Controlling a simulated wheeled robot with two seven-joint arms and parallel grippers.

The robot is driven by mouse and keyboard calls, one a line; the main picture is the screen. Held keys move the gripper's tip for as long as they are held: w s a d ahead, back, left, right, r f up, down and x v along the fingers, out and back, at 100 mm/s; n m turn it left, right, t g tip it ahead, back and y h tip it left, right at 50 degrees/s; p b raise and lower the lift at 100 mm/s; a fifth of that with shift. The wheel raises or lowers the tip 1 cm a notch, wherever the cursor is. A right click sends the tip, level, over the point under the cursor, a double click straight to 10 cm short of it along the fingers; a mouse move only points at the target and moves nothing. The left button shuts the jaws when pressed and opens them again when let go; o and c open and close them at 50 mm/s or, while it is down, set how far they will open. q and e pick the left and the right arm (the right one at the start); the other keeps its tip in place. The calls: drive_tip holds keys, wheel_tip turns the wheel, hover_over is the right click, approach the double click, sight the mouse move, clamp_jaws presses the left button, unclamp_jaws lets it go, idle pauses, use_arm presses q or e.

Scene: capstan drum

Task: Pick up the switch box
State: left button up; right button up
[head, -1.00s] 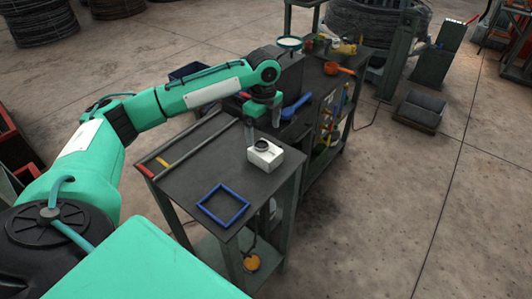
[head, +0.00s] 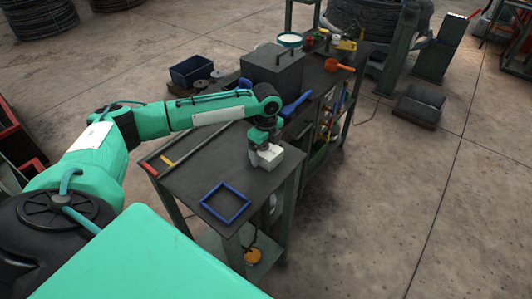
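The switch box (head: 270,160), a small white box, stands on the dark top of the near bench (head: 190,180), close to its right edge. My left gripper (head: 264,154) points down right at the box, with its fingers low at the box's sides. The hand covers the top of the box, so its dark round knob is hidden. I cannot tell whether the fingers press on the box or stand a little apart from it. The box looks upright and still on the bench. My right gripper is not in view.
A blue square frame (head: 225,202) lies flat in front of the box. A long grey bar (head: 205,137) lies along the bench's left side. A big dark box (head: 272,73) and a blue-handled tool (head: 296,104) stand behind. Open floor lies right.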

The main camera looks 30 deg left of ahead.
use_arm(q)
drive_tip(key=shift+r, duration=0.1)
drive_tip(key=c, duration=1.3)
drive_tip(key=shift+w, duration=0.1)
